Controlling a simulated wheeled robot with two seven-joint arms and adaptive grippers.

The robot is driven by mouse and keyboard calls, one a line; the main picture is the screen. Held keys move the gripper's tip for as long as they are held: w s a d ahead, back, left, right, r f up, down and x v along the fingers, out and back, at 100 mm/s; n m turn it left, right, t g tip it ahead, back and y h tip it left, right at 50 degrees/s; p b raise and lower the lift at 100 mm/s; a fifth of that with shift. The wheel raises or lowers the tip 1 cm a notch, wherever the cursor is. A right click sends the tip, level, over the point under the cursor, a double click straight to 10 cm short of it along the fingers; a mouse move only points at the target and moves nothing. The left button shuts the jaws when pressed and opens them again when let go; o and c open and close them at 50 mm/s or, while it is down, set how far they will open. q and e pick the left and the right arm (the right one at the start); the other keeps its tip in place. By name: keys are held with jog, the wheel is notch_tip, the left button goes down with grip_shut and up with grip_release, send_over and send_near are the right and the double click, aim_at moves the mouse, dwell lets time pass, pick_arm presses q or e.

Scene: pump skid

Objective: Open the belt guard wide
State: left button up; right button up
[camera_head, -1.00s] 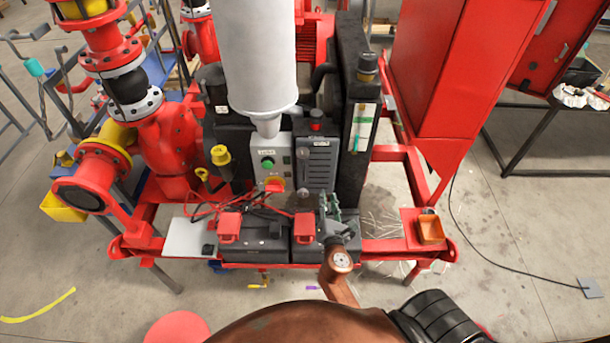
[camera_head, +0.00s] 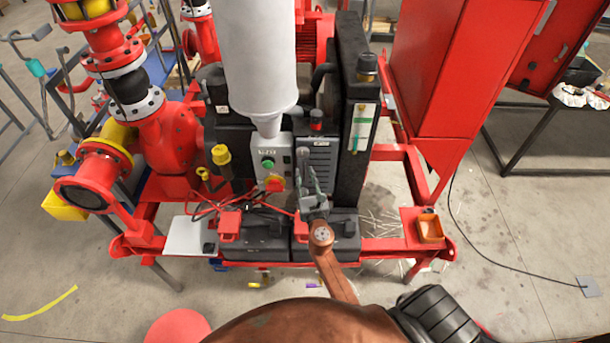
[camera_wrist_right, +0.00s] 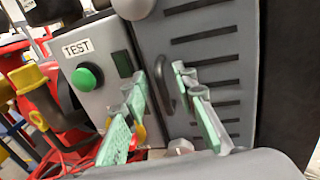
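The belt guard (camera_head: 322,152) is a grey slatted panel right of the grey control box, and it looks closed. It fills the middle of the right wrist view (camera_wrist_right: 212,55), with a dark looped handle (camera_wrist_right: 164,86) near its left edge. My right gripper (camera_head: 306,166) is in front of the guard and hides part of it. In the right wrist view its green-padded fingers (camera_wrist_right: 161,84) are apart, one on each side of the handle in the picture. Whether they touch the handle I cannot tell. My left gripper is not in view.
The control box (camera_head: 271,156) with a green button stands just left of the guard. A white cylinder (camera_head: 262,60) hangs above it. Black batteries (camera_head: 262,238) with red caps and cables sit below. A dark upright radiator-like block (camera_head: 350,120) is to the right.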

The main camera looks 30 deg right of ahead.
jog(key=shift+c, duration=0.6)
grip_shut()
